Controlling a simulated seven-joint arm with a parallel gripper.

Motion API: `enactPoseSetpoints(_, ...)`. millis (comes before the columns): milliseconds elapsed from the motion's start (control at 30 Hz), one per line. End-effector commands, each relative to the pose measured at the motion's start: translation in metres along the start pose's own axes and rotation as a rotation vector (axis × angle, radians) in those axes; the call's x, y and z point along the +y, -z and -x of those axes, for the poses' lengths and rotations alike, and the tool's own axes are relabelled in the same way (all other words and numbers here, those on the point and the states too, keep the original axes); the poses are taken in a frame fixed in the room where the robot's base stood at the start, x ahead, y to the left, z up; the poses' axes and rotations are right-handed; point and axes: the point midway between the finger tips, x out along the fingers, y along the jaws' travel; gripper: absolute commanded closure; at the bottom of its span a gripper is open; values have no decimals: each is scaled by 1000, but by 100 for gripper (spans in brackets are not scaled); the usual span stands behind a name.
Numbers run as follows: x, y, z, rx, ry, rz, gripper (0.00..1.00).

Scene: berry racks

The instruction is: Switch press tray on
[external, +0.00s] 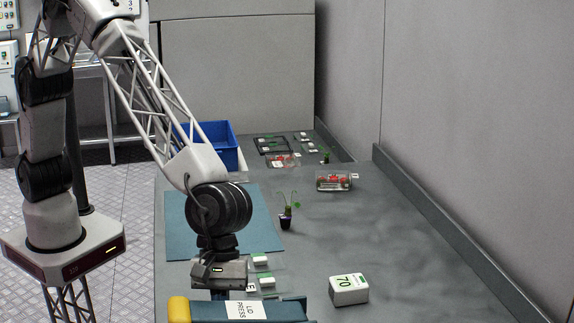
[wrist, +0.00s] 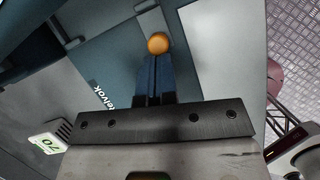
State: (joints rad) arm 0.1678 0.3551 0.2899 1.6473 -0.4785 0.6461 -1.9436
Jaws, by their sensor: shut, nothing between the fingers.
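The press (external: 280,311) is a blue-grey unit at the bottom edge of the external view, labelled "LO PRESS" and cut off by the frame. A yellow rounded part (external: 178,309) is at its left end. In the wrist view an orange round knob (wrist: 158,43) stands against a teal surface (wrist: 115,75) with white lettering. My gripper (wrist: 154,62) is shut and empty, its dark blue fingers together just below the knob in the picture. I cannot tell if they touch it. In the external view my gripper (external: 218,292) is down by the press, fingertips hidden.
Small white-green blocks (external: 261,262), a potted plant (external: 287,220), a clear box of red berries (external: 333,181) and a blue bin (external: 222,146) stand farther back. The right side is clear.

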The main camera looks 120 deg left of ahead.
Motion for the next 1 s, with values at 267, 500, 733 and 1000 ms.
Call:
enactPoseSetpoints(267, 0, 16, 6, 0, 0, 2, 100)
enactPoseSetpoints(500, 1, 35, 27, -3, -3, 0, 100)
enactPoseSetpoints(733, 1, 36, 68, -3, -3, 0, 100)
enactPoseSetpoints(1000, 0, 35, 103, -2, -2, 0, 100)
